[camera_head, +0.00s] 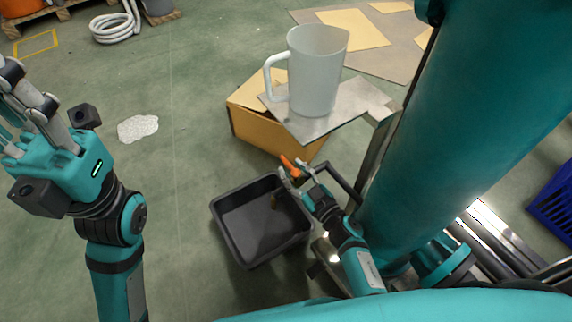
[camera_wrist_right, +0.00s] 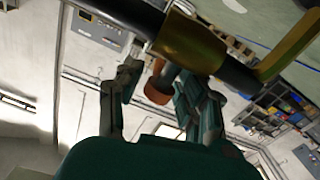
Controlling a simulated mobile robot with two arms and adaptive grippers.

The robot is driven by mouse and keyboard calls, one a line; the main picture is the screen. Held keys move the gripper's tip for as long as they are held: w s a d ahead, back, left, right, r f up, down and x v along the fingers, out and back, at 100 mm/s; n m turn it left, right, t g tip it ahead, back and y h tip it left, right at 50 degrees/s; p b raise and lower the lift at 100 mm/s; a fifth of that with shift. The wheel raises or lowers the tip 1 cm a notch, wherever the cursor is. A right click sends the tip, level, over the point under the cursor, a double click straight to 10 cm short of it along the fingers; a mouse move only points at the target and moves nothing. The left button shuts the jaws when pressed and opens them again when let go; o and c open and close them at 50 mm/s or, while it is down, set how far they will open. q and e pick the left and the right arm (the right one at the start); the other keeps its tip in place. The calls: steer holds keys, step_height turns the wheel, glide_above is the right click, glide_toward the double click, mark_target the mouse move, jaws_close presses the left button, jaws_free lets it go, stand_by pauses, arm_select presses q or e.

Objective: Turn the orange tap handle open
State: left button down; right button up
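The orange tap handle (camera_head: 290,165) shows in the head view at the edge of the metal frame, above the far right corner of a dark bin. In the right wrist view the handle's orange end (camera_wrist_right: 158,93) sits between my fingers, beside a brass tap body (camera_wrist_right: 192,45) on a dark pipe. My right gripper (camera_head: 296,174) is at the handle. Its fingers (camera_wrist_right: 160,88) are apart, with gaps showing on both sides of the orange end. My left gripper (camera_head: 18,108) is raised at the left, far from the tap, its fingertips partly cut off by the picture edge.
A dark grey bin (camera_head: 240,253) stands on the floor below the tap. A translucent pitcher (camera_head: 317,72) stands on a grey plate (camera_head: 345,112) over a cardboard box (camera_head: 262,132) behind it. The floor to the left is mostly clear. A blue crate (camera_head: 555,203) is at the right edge.

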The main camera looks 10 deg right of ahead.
mark_target(281, 156)
steer(key=shift+b+x, duration=0.45)
steer(key=shift+x, duration=1.5)
jaws_close()
